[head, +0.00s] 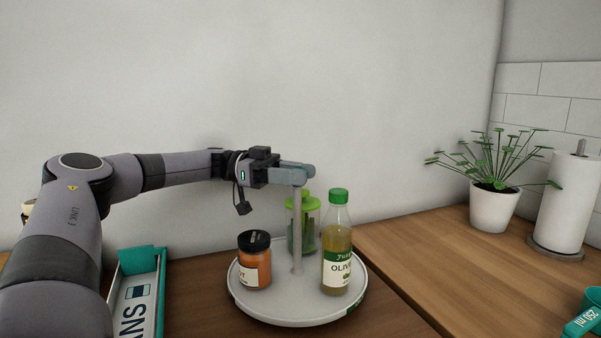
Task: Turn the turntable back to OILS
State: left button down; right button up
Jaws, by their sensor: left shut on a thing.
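A round pale grey turntable (300,314) stands on the dark wooden surface, with a thin upright post (297,232) at its middle. A jar with a black lid and orange contents (254,262), a green-capped olive oil bottle (338,252) and a green-lidded container (303,224) stand on it. My left gripper (300,175) reaches in from the left and is shut on the top of the post. My right gripper is not in view.
A tray with a teal edge and a label (135,300) lies left of the turntable, beside my left arm. A potted plant (493,205) and a paper towel roll (567,205) stand on the lighter wooden counter at right. A teal measuring cup (583,320) is at the lower right edge.

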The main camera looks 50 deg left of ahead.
pick_arm(q)
jog(key=shift+r, duration=0.35)
jog(key=c, duration=0.8)
grip_release()
jog(key=shift+w, duration=0.1)
jog(key=shift+o, duration=0.4)
jog(key=shift+d, duration=0.15)
jog(key=shift+f, duration=0.15)
notch_tip(320, 180, up, 20)
jog(key=p, duration=0.3)
